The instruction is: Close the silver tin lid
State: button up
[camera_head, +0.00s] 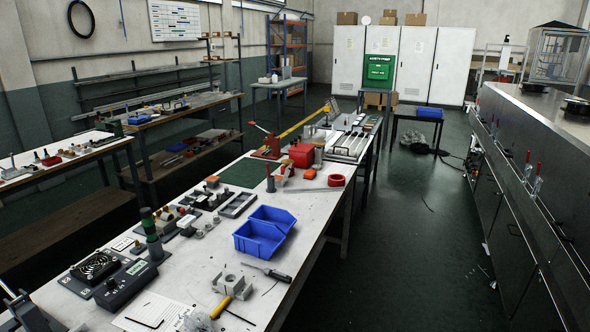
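I cannot make out a silver tin or its lid in the head view. A small silver-grey metal block (228,283) sits near the front of the white workbench, but I cannot tell that it is a tin. My gripper and arm are not in view.
The long white workbench (190,262) holds blue bins (262,232), a red box (302,155), a red tape roll (336,180), a screwdriver (268,271) and a fan unit (97,268). A steel machine (520,200) stands at right. The green floor (400,250) between them is mostly clear.

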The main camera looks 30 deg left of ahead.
aim_at(286, 172)
jog(key=u, duration=1.05)
jog(key=i, duration=1.05)
jog(key=z, duration=0.9)
jog(key=i, duration=2.25)
jog(key=u, duration=2.9)
